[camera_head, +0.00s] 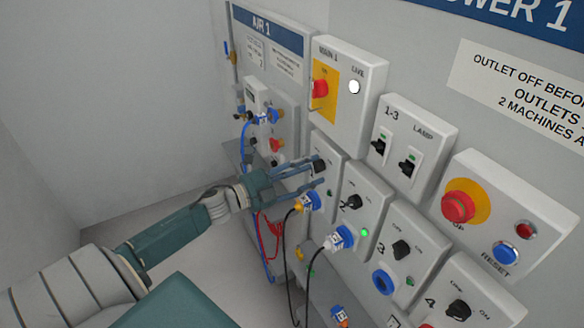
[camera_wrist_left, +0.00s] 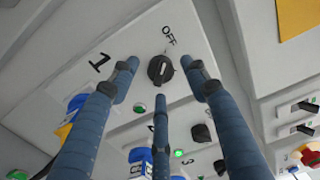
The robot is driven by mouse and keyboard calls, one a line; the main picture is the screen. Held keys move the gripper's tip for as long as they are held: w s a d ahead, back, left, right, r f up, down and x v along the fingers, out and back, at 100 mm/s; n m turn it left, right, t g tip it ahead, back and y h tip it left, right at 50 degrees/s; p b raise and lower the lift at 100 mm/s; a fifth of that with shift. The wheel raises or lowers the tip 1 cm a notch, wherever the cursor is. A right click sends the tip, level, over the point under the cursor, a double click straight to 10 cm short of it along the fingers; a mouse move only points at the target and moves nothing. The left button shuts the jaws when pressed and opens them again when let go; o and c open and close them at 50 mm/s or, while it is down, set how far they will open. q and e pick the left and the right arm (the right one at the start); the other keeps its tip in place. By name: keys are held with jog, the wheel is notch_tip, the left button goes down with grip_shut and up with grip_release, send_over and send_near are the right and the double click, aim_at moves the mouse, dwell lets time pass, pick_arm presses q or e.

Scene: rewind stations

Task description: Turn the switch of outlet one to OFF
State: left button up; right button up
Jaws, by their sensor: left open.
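The switch of outlet one is a black round knob (camera_wrist_left: 160,70) on a light grey box (camera_wrist_left: 150,30) marked 1, with OFF printed beside the knob. Its exact setting is hard to tell. In the left wrist view, the three blue ridged fingers of my left gripper (camera_wrist_left: 161,80) are spread around the knob, open. I cannot tell whether they touch it. In the head view, my left gripper (camera_head: 316,175) reaches in from the left to the outlet one box (camera_head: 324,145), partly hiding it. A small dull green lamp (camera_wrist_left: 139,107) sits on this box. My right gripper is not in view.
A blue and yellow plug (camera_head: 308,202) sits just below my left gripper, with a black cable hanging down. The outlet two box (camera_head: 362,200) with its knob is close on the right. The MAIN 1 box (camera_head: 372,75) is above. Free room lies left of the panels.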

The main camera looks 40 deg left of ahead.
pick_arm(q)
jog(key=v, duration=1.1)
jog(key=shift+d, duration=0.15)
